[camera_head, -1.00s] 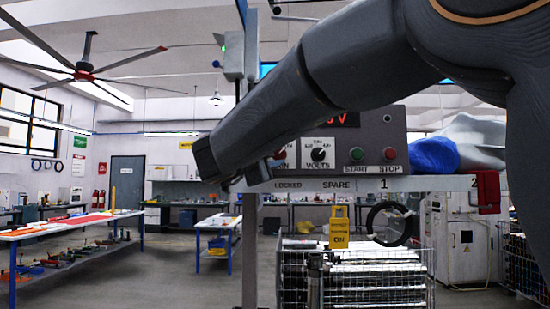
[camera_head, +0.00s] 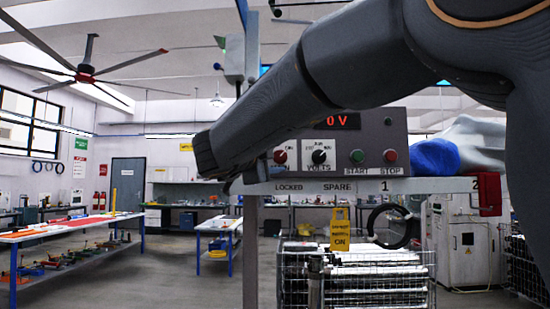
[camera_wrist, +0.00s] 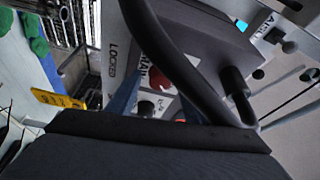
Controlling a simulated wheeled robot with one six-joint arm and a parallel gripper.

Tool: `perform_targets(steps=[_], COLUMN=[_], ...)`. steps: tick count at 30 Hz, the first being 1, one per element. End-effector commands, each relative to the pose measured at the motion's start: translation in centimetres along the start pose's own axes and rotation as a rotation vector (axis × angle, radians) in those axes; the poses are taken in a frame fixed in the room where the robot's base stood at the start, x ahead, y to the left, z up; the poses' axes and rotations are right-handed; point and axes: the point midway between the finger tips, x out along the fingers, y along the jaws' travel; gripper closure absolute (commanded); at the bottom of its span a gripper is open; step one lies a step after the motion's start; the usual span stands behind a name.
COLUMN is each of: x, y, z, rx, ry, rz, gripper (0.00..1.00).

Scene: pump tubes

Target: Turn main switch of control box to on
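The grey control box (camera_head: 375,135) stands on a light shelf, with a display reading 0 V. Its main switch (camera_head: 281,156), a red knob above an ON marking, is at the box's left end, close to my wrist. In the wrist view the red knob (camera_wrist: 159,78) shows beside a MAIN label, partly covered by a dark curved bar. My gripper (camera_wrist: 153,103) has two blue fingers apart, with the knob region between them in the picture; contact cannot be told. In the head view my gripper is mostly hidden behind my arm.
The volts knob (camera_head: 319,156) is just right of the main switch. START (camera_head: 357,156) and STOP (camera_head: 389,155) buttons are further right. A yellow tag (camera_head: 340,230) and a black ring (camera_head: 393,226) hang below the shelf (camera_head: 430,185).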

Motion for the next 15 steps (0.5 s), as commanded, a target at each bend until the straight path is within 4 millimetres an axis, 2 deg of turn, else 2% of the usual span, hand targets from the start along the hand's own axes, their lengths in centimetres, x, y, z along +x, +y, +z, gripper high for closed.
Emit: perform_targets(steps=[8,11,15], x=[-0.1,-0.9,-3.1], y=[0.0,0.0,0.1], z=[0.0,0.0,0.1], rx=[0.000,0.000,0.001], ry=[0.000,0.000,-0.002], rz=[-0.001,-0.001,-0.001], gripper=[0.54,0.54,0.54])
